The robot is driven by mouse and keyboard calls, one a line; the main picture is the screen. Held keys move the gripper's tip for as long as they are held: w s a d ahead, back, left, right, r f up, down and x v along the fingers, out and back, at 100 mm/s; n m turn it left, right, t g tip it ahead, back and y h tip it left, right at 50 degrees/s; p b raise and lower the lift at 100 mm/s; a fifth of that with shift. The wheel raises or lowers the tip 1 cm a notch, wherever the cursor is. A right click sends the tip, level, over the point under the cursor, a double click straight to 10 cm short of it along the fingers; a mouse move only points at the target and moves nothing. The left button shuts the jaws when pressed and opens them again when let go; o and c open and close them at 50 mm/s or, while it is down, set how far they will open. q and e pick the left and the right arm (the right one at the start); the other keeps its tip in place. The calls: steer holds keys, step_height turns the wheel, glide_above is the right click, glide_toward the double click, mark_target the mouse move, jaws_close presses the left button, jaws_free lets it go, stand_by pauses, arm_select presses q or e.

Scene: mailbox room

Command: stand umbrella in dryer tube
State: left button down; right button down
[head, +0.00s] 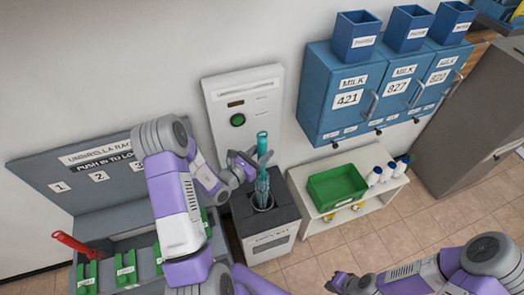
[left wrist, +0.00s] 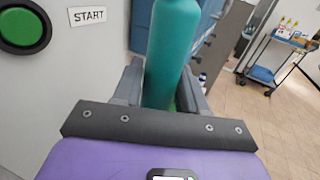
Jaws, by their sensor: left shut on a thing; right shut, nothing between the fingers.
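A teal umbrella (head: 262,150) stands upright at the dryer, its lower part in the dark round opening of the dryer tube (head: 287,212). How deep it sits I cannot tell. My left gripper (head: 254,163) is shut on the umbrella near its upper part. In the left wrist view the teal umbrella (left wrist: 174,50) runs between the two fingers (left wrist: 160,95). My right gripper (head: 350,284) is shut and empty at the bottom right of the head view, far from the dryer.
A white panel with a green button (head: 238,120) is behind the dryer. The umbrella rack (head: 85,190) with a red umbrella (head: 75,243) stands left. A white shelf (head: 375,203) with a green bin (head: 337,184) and white bottles is right. Blue mailboxes (head: 345,98) hang above. Tiled floor is free in front.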

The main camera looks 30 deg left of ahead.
mark_target(258, 186)
arm_select(q)
step_height(258, 186, down, 20)
steer(key=b, duration=1.5)
steer(key=c, duration=0.5)
jaws_free()
steer(key=shift+f, duration=0.1)
steer(key=p+v, duration=0.1)
steer(key=v, duration=0.6)
steer(key=shift+s+p, duration=0.3)
steer(key=shift+p, duration=0.05)
